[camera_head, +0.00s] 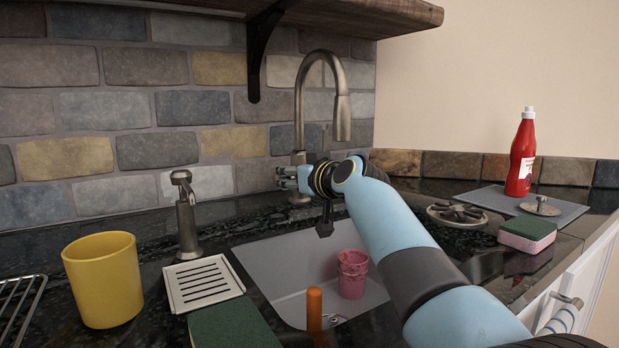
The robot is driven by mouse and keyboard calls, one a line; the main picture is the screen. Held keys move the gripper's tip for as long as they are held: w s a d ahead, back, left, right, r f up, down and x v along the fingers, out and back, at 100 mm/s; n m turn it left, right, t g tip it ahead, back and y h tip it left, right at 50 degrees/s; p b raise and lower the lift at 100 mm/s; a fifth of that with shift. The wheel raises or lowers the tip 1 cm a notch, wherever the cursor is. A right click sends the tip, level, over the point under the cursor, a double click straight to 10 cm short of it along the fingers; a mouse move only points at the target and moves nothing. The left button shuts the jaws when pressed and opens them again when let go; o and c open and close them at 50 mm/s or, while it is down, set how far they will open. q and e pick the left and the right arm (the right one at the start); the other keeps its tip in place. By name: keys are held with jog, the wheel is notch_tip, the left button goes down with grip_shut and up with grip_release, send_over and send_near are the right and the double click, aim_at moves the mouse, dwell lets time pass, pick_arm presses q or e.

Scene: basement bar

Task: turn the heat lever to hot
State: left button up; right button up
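The brushed metal faucet (340,100) stands behind the sink against the brick wall, its neck arching to the right. My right arm reaches in from the lower right, and my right gripper (290,178) is at the lower part of the faucet. Its light blue and dark fingers overlap the faucet body in the view. The heat lever cannot be made out; the gripper and wrist cover that part of the faucet. The fingers are too small and overlapped to show whether they are open or shut, or whether they touch. My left gripper is not in view.
The grey sink (270,262) holds pink cups (352,275). An orange-handled item (314,308) stands near its front. A yellow cup (104,280), soap dispenser (187,215) and slotted tray (203,283) are left. A sponge (527,234) and red bottle (521,155) are right. A wooden shelf (340,16) hangs above.

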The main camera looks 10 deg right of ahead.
jog(key=v, duration=1)
jog(key=shift+w, duration=0.1)
